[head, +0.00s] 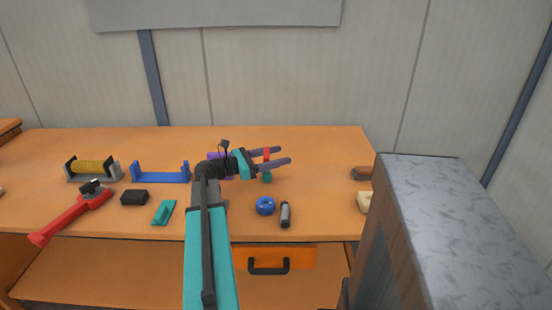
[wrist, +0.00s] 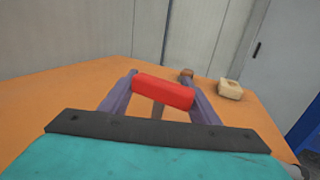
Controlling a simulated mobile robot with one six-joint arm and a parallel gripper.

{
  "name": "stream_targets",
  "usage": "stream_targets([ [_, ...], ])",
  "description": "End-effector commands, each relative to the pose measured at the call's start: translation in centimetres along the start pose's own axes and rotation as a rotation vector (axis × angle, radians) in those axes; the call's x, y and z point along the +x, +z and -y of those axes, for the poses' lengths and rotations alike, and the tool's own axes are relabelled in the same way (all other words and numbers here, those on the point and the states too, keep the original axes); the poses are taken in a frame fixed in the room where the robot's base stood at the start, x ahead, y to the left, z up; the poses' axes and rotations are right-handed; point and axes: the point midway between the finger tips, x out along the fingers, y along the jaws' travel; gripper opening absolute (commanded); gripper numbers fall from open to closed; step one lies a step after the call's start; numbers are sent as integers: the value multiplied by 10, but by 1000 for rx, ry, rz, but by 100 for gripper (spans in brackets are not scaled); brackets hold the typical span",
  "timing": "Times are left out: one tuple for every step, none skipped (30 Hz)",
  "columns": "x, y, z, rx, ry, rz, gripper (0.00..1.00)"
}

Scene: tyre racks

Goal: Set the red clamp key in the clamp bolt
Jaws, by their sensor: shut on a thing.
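My gripper (head: 284,155) reaches over the middle of the orange bench, its two purple-grey fingers pointing right. It is shut on the red clamp key (head: 266,154). A purple object (head: 214,156) is partly hidden behind my arm. I cannot make out the clamp bolt for certain.
On the bench (head: 330,145) are a yellow roll in a holder (head: 92,167), a blue bracket (head: 160,176), a red-handled tool (head: 70,217), a black block (head: 134,198), a blue ring (head: 265,206) and a grey cylinder (head: 285,215). A grey-topped cabinet (head: 440,210) stands at right.

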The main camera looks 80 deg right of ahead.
Motion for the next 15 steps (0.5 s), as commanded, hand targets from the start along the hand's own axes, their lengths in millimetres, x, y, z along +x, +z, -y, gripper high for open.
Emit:
stream_targets([
  [0, 6, 0, 1, 0, 0, 33],
  [0, 10, 0, 1, 0, 0, 33],
  [0, 15, 0, 1, 0, 1, 33],
  [0, 19, 0, 2, 0, 1, 33],
  [-3, 18, 4, 1, 1, 0, 33],
  [-7, 17, 8, 0, 1, 0, 33],
  [-9, 18, 11, 0, 1, 0, 33],
  [-12, 18, 14, 0, 2, 0, 33],
  [-16, 18, 18, 0, 2, 0, 33],
  [-18, 19, 21, 0, 2, 0, 33],
  [-21, 19, 24, 0, 2, 0, 33],
  [-26, 20, 29, 0, 2, 0, 33],
  [-29, 20, 33, 0, 1, 0, 33],
  [-32, 20, 36, -1, 2, 0, 33],
  [-36, 21, 41, -1, 2, 0, 33],
])
